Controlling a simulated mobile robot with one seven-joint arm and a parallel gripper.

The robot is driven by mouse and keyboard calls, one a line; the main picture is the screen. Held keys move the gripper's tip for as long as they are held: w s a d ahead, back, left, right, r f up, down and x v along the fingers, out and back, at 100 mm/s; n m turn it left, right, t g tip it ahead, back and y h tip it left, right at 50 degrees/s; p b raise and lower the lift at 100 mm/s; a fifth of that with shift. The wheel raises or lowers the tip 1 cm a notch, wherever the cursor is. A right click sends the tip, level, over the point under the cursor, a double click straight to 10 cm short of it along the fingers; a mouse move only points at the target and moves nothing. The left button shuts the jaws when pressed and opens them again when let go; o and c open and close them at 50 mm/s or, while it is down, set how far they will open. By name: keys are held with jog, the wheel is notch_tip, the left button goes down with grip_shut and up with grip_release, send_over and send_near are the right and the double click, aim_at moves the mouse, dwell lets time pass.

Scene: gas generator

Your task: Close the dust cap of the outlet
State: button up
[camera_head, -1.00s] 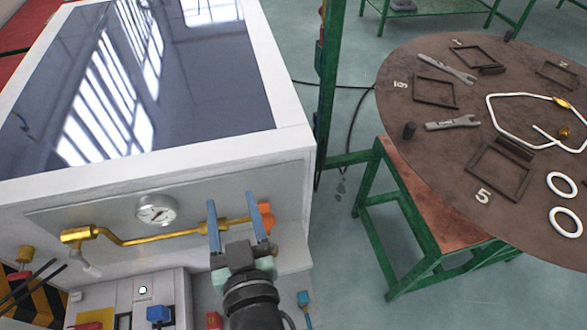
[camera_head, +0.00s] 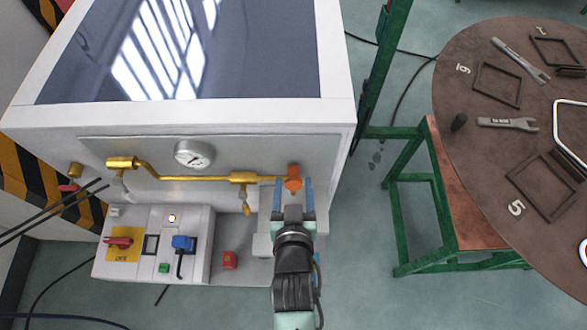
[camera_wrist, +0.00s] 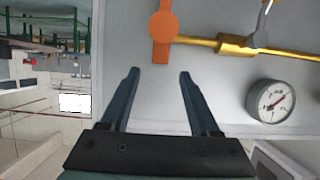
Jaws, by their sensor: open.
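The orange dust cap (camera_head: 293,178) is at the right end of the brass outlet pipe (camera_head: 200,178) on the front of the white generator. In the wrist view the orange cap (camera_wrist: 163,34) shows a round disc with a tab, just beyond my fingertips. The brass pipe (camera_wrist: 235,45) runs from it to the right there. My gripper (camera_head: 294,182) is open and empty, its two blue fingers just below the cap in the head view. The wrist view shows the open fingers (camera_wrist: 158,74) apart from the cap. I cannot tell the exact depth gap.
A pressure gauge (camera_head: 194,155) sits above the pipe. Below left is a control panel (camera_head: 150,245) with a red switch and blue connector. A green frame (camera_head: 372,90) and a round brown table (camera_head: 480,120) with tools stand to the right. Floor between is clear.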

aim_at(293, 168)
jog(key=shift+x, duration=2.25)
grip_shut()
